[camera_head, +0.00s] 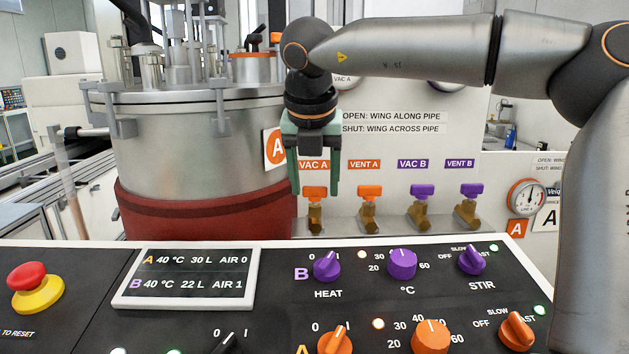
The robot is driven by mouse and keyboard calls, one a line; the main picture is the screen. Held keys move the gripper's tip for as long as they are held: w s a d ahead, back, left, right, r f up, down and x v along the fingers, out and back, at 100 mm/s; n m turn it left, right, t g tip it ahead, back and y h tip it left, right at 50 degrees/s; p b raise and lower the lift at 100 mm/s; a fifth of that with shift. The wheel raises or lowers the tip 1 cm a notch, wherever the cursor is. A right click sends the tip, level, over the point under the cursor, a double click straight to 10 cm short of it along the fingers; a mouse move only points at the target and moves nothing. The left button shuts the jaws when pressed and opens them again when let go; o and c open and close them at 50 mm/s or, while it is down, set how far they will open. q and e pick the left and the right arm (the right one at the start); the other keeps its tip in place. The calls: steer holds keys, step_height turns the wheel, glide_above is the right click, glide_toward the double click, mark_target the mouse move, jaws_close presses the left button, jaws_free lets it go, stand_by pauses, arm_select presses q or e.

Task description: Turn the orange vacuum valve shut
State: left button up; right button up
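The orange VAC A valve (314,193) is an orange wing on a brass body, under the orange VAC A label behind the control panel. My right gripper (315,188) points down from above, and its two green fingers hang one on each side of the wing. The fingers stand apart, with a small gap seeming to show on both sides of the wing; contact cannot be told. The wing's broad side faces me; its angle to the pipe is hard to tell. My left gripper is not in view.
To the right stand the orange VENT A valve (369,191), purple VAC B valve (422,191) and purple VENT B valve (471,190). A large steel vessel (190,145) is close on the left. The control panel (290,315) with knobs and a red stop button (27,276) lies in front.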

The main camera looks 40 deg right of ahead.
jaws_close()
steer(key=shift+n, duration=0.8)
steer(key=shift+o, duration=1.8)
jaws_free()
arm_select(q)
steer(key=p, duration=0.1)
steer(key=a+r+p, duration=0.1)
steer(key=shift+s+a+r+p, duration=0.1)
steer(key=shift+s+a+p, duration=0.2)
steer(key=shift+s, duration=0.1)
arm_select(e)
steer(key=v, duration=1.2)
steer(key=shift+s+d+r, duration=0.2)
steer(key=shift+s+r, duration=0.05)
steer(key=shift+r, duration=0.05)
steer(key=shift+y, duration=0.3)
steer(key=shift+f, duration=0.1)
